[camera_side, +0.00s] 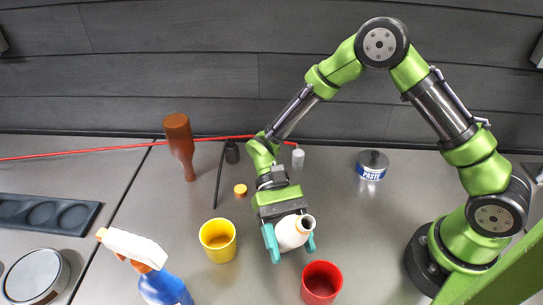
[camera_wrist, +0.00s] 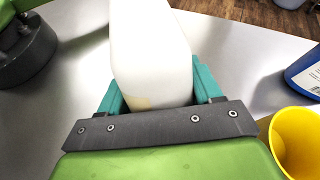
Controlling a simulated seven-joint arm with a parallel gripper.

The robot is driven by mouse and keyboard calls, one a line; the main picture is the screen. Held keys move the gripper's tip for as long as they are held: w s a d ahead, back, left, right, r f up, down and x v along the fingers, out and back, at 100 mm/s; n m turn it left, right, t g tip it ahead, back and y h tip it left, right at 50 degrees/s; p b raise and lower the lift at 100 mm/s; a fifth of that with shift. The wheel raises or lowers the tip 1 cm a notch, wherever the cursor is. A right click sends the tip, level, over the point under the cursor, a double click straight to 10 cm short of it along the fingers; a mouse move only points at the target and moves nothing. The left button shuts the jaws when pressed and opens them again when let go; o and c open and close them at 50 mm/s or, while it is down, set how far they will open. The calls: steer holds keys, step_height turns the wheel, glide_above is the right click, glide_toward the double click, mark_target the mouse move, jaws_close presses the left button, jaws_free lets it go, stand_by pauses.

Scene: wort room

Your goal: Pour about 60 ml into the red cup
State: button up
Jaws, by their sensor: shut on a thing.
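My gripper (camera_side: 290,246) has teal fingers shut on a white bottle (camera_side: 291,232). The red cup (camera_side: 321,283) stands on the table just below and right of the bottle mouth in the side view. I see no stream between them. The red cup is not visible in the wrist view, and I cannot tell how full it is.
A yellow cup (camera_side: 218,240) stands left of my gripper. A red cable (camera_side: 100,152) runs along the back. The table between gripper and paste tin is clear.

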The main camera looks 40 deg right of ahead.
mark_target(282, 229)
steer(key=shift+f+t+h, duration=0.15)
steer(key=shift+t+h, duration=0.15)
steer(key=shift+t, duration=0.9)
steer(key=t, duration=0.1)
steer(key=w+f+t, duration=0.1)
steer(key=t, duration=0.1)
steer(key=shift+w+d+n+h, duration=0.1)
steer(key=shift+w+n+h, duration=0.2)
steer(key=shift+n, duration=0.1)
steer(key=shift+w+r+t, duration=0.4)
steer(key=shift+r+t, duration=0.15)
steer(key=shift+t, duration=0.35)
steer(key=shift+w+f+t, duration=0.2)
steer(key=shift+f+t, duration=0.05)
steer(key=shift+t, duration=0.25)
steer(key=shift+r+n+t+h, duration=0.1)
steer(key=shift+n+t+h, duration=0.2)
steer(key=shift+t, duration=0.1)
steer(key=shift+s+r+t, duration=0.15)
steer(key=shift+r+t, duration=0.45)
steer(key=shift+t, duration=0.1)
steer(key=shift+t, duration=0.8)
steer(key=shift+r+t+h, duration=0.3)
steer(key=shift+r, duration=0.05)
